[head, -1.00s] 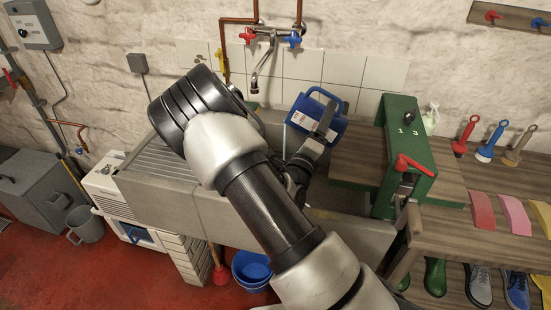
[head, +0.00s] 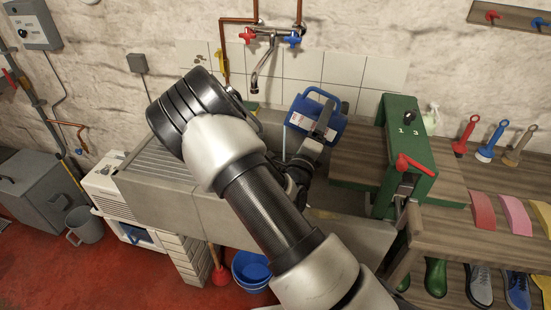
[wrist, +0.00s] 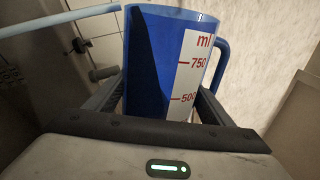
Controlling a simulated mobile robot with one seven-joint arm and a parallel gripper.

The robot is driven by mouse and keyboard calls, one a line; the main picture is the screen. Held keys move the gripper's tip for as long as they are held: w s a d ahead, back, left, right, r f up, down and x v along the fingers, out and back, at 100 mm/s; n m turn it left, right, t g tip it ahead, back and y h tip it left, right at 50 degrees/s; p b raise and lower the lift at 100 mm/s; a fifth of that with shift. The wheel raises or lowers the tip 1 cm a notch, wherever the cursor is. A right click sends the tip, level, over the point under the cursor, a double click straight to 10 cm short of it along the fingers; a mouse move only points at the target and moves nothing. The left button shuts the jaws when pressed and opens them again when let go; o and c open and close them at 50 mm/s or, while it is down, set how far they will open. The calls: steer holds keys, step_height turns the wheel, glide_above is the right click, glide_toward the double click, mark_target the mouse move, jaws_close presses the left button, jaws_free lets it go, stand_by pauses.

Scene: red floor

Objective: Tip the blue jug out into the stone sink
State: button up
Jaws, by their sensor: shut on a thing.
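The blue jug (head: 299,121) is tilted well over above the stone sink (head: 262,212), its handle on the upper side and its mouth toward the left in the head view. My gripper (head: 322,134) is shut on the jug. In the wrist view the jug (wrist: 152,75) stands between my fingers, with a white scale in red marks. A thin pale line, which looks like liquid, drops from the jug's left end toward the basin. A pale blue band (wrist: 60,20) also runs from the jug's rim in the wrist view. My arm hides much of the basin.
A tap (head: 262,65) with red and blue handles hangs on the wall behind the basin. A green post (head: 402,150) with a red lever stands close right of the jug. A ribbed drainboard (head: 160,160) lies left, and blue buckets (head: 251,268) stand below.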

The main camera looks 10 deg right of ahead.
steer(key=shift+w+a+f+n+t+y+p, duration=0.15)
steer(key=shift+w+a+f+n+p, duration=0.15)
steer(key=shift+a+n, duration=0.2)
steer(key=shift+w+a+f+n+t+y+p, duration=0.15)
steer(key=shift+a+f+n, duration=0.2)
steer(key=shift+n, duration=0.25)
stand_by(0.6)
steer(key=shift+w+a+n+y+p, duration=0.15)
steer(key=shift+a+n+y+p, duration=0.15)
steer(key=shift+n+p, duration=0.75)
steer(key=shift+a+f+n+t, duration=0.2)
steer(key=shift+f+n+t, duration=0.15)
steer(key=shift+n, duration=0.2)
